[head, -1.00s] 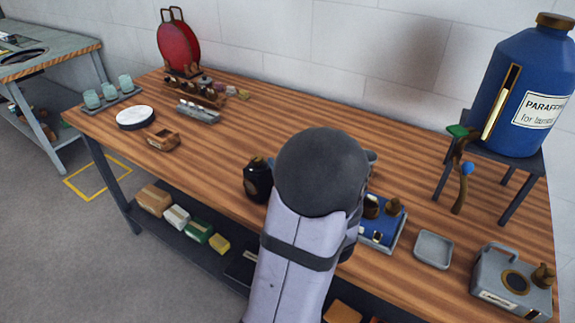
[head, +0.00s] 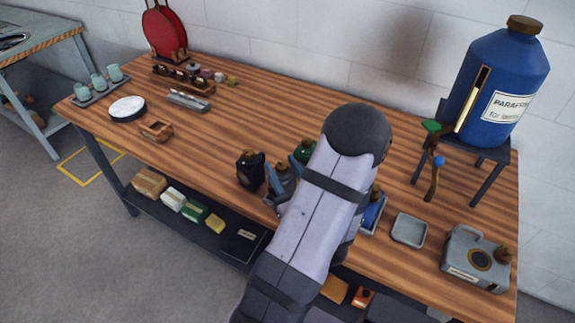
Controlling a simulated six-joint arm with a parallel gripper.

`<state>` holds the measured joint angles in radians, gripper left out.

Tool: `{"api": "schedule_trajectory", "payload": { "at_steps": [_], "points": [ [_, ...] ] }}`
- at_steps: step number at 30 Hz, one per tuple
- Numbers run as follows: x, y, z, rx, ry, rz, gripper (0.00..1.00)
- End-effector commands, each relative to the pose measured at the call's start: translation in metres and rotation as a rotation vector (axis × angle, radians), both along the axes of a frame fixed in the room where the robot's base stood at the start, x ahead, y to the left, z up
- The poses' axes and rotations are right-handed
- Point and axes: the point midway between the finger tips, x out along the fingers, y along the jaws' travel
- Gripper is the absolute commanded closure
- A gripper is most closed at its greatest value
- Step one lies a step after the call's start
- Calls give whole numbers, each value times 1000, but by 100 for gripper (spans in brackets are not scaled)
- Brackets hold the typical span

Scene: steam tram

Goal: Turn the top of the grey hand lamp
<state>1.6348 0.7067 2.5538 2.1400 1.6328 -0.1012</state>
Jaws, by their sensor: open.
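My gripper (head: 281,181) is low over the front middle of the table, and its blue-grey fingers are open. A grey shape (head: 284,187) shows at the fingers and may be the grey hand lamp; my arm hides much of it, so I cannot tell whether the fingers touch it. A black lamp (head: 250,171) stands upright just left of the gripper. A green rounded object (head: 304,150) shows behind the gripper, partly covered by my arm.
A blue object (head: 374,212) in a tray, an empty grey tray (head: 409,230) and a grey can with a brown cap (head: 478,259) stand to the right. A large blue paraffin bottle (head: 500,92) is on a stand at the back. The table's back middle is clear.

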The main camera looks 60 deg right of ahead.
Motion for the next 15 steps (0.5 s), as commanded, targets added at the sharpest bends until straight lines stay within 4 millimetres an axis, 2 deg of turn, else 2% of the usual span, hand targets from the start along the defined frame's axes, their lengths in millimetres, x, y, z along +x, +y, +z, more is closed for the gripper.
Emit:
{"api": "schedule_trajectory", "payload": {
  "at_steps": [1, 6, 15],
  "points": [
    [-4, 2, 5, 5, -3, -3, 57],
    [-17, 11, 2, 3, -2, -5, 57],
    [-25, 19, 1, -2, -4, -2, 57]
  ]
}}
